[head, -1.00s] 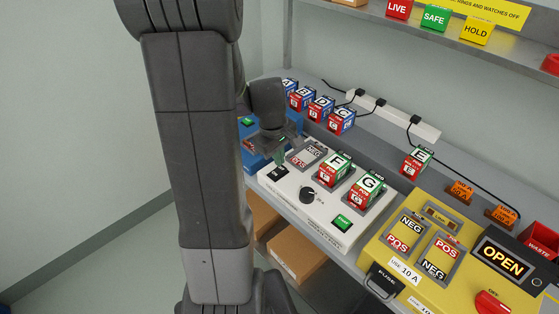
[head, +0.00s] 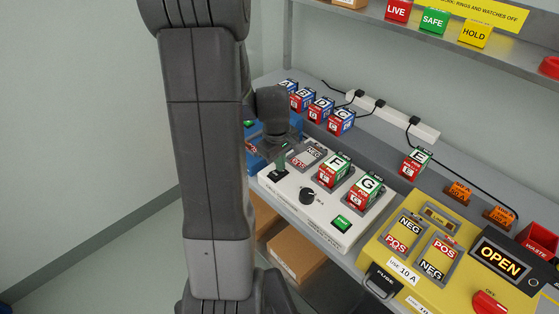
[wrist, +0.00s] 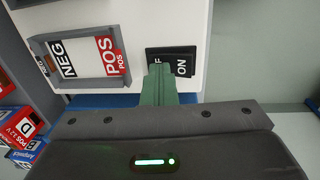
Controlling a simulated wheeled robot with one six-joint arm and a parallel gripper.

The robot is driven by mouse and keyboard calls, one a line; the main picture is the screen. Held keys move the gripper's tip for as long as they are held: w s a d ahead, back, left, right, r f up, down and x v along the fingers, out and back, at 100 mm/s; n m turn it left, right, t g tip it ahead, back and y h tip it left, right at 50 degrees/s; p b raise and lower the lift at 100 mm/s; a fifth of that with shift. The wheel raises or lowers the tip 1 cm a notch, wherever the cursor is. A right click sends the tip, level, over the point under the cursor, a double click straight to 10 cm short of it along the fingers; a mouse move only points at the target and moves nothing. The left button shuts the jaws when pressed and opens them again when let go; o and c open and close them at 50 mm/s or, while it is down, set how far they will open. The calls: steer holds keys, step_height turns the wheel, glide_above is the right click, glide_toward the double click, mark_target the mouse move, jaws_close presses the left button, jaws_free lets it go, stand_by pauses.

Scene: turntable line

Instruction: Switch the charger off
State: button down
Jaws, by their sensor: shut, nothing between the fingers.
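The white charger (head: 320,222) stands on the bench with a black rocker switch (head: 277,175) at its left corner. In the wrist view the switch (wrist: 184,62) carries an ON label on its right half and an OFF label, partly covered, on its left half. My gripper (wrist: 160,72) is shut and empty. Its green fingertips overlap the OFF half; I cannot tell whether they touch or press it. In the head view my gripper (head: 283,166) is over the switch. The way the rocker tilts is not clear.
The charger has an empty NEG/POS bay (head: 307,155), blocks F (head: 333,170) and G (head: 366,190), a black knob (head: 308,195) and a green button (head: 342,223). A blue unit (head: 256,160) adjoins on the left. A yellow unit (head: 425,247) with an OPEN display (head: 501,261) stands right.

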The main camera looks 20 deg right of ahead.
steer(key=shift+s+a+f, duration=0.1)
steer(key=shift+a, duration=0.05)
steer(key=shift+s+a, duration=0.2)
steer(key=shift+a, duration=0.45)
steer(key=shift+r, duration=0.2)
steer(key=shift+r+p, duration=0.35)
steer(key=shift+r, duration=0.1)
step_height(320, 180, up, 13)
steer(key=a+p, duration=0.1)
steer(key=p, duration=0.1)
steer(key=shift+s+a, duration=0.35)
steer(key=shift+f, duration=0.15)
